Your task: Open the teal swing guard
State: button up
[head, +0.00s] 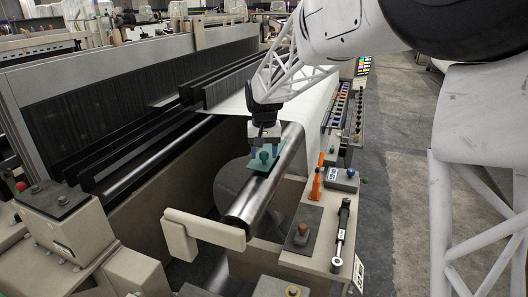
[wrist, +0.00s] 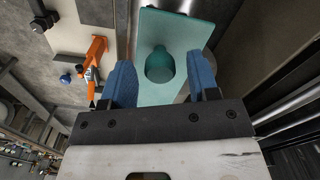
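The teal swing guard (head: 254,168) is a small flat plate with a round teal knob, over the dark steel roller near the middle of the head view. In the wrist view the teal plate (wrist: 180,28) fills the upper centre, and its knob (wrist: 160,66) stands between my blue fingers. My gripper (head: 265,152) points down at the knob. In the wrist view my gripper (wrist: 161,78) is open, with a visible gap on each side of the knob. I cannot tell whether the fingertips reach below the knob's top.
The steel roller (head: 278,180) runs beneath the guard. On the beige ledge right of it are an orange tool (head: 317,180), a grey box (head: 343,181), a reddish button block (head: 302,235) and a black-handled wrench (head: 341,230). A beige bracket (head: 203,229) stands in front. The floor at right is clear.

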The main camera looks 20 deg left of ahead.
grip_shut()
jog(key=shift+d, duration=0.1)
jog(key=shift+w+d+n, duration=0.3)
jog(key=shift+d+n, duration=0.4)
jog(key=shift+d, duration=0.25)
jog(key=w+d+n, duration=1)
jog(key=w+n, duration=0.2)
jog(key=w, duration=0.1)
jog(key=shift+d, duration=0.4)
jog(key=shift+o, duration=0.3)
grip_release()
jog(key=shift+s, duration=0.1)
